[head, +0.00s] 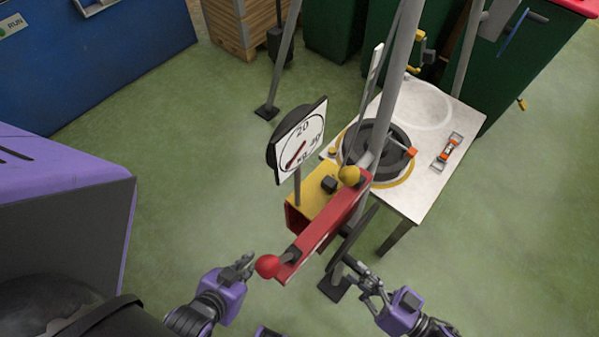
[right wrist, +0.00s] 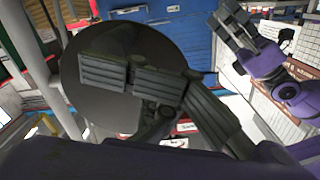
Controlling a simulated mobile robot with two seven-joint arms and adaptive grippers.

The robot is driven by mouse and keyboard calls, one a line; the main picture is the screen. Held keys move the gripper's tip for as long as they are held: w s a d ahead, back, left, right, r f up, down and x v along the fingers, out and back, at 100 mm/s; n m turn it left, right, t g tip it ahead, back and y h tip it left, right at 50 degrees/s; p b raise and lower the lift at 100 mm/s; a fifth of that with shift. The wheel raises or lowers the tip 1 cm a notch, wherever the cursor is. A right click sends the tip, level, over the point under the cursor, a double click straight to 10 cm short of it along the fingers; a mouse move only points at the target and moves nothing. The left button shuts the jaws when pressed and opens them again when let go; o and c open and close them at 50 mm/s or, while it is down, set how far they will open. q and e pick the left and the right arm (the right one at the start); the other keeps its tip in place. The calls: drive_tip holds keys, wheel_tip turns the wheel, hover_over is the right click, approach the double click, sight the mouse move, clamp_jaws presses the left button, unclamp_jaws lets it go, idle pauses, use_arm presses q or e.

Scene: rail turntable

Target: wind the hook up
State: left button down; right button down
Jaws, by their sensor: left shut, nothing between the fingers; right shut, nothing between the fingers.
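A winch with a yellow body (head: 318,204) stands on a grey post. A long red bar (head: 325,235) runs along its near side, with a red ball (head: 268,266) at the lower end and a yellow ball (head: 349,175) near the upper end. I cannot make out the hook. My left gripper (head: 247,262) is shut and empty, just left of the red ball and apart from it. My right gripper (head: 352,268) is shut and empty, close to the lower edge of a dark disc (head: 350,237). In the right wrist view its fingers overlap the disc (right wrist: 85,95); contact is unclear.
A dial gauge (head: 301,143) stands above the winch. A purple-topped block (head: 70,190) stands at left. Green floor is open between them.

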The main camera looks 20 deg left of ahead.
use_arm(q)
drive_tip(key=shift+f, duration=0.1)
use_arm(e)
drive_tip(key=shift+f, duration=0.1)
idle(0.3)
